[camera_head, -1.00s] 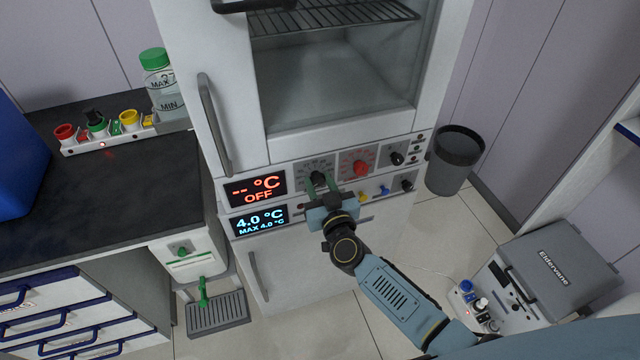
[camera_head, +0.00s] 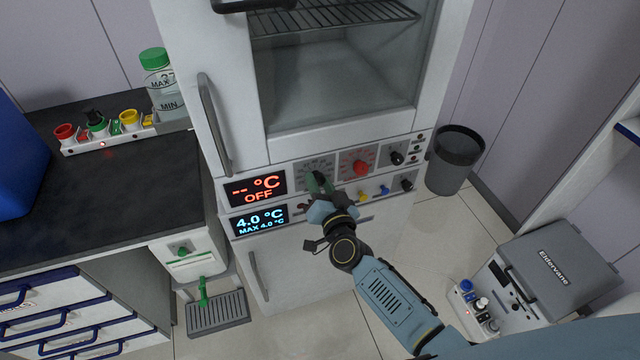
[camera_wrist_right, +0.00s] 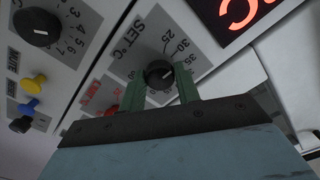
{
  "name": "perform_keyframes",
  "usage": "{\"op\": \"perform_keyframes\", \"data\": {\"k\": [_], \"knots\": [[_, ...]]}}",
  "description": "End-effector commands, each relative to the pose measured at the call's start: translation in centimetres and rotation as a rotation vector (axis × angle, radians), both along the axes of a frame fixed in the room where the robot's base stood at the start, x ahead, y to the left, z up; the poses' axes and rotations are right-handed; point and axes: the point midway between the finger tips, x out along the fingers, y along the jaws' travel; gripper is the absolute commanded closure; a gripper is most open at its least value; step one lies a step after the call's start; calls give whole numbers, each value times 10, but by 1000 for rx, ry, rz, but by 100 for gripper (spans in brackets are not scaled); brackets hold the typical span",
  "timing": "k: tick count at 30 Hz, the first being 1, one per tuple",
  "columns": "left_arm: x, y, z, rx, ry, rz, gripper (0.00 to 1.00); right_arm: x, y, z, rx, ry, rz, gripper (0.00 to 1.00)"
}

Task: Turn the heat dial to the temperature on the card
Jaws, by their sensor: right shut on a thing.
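The black heat dial (camera_head: 319,175) is on the left of the cabinet's control panel, on a grey "SET °C" scale. In the right wrist view the dial (camera_wrist_right: 158,73) has a pale pointer line, and scale numbers including 25, 30 and 35 show around it. My right gripper (camera_head: 321,185) is shut on the dial, its green fingers on either side of it; they also show in the wrist view (camera_wrist_right: 160,84). The upper display (camera_head: 256,188) reads "-- °C OFF" in red. No temperature card is recognisable. My left gripper is out of view.
A red dial (camera_head: 361,168) and a black knob (camera_head: 396,158) sit right of the heat dial. A lower blue display (camera_head: 259,220) reads 4.0 °C. Small yellow and blue knobs lie close to my right gripper. A dark bin (camera_head: 455,160) stands right of the cabinet.

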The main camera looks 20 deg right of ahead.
Motion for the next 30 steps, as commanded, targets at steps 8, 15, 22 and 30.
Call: {"op": "perform_keyframes", "data": {"k": [8,15,22,30], "knots": [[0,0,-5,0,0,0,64,0,0,-1,266,10,-1,91],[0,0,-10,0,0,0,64,0,0,-1,493,17,0,91],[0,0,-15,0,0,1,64,0,0,-1,697,25,-1,91],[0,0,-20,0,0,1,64,0,0,-1,869,31,-1,91]]}}
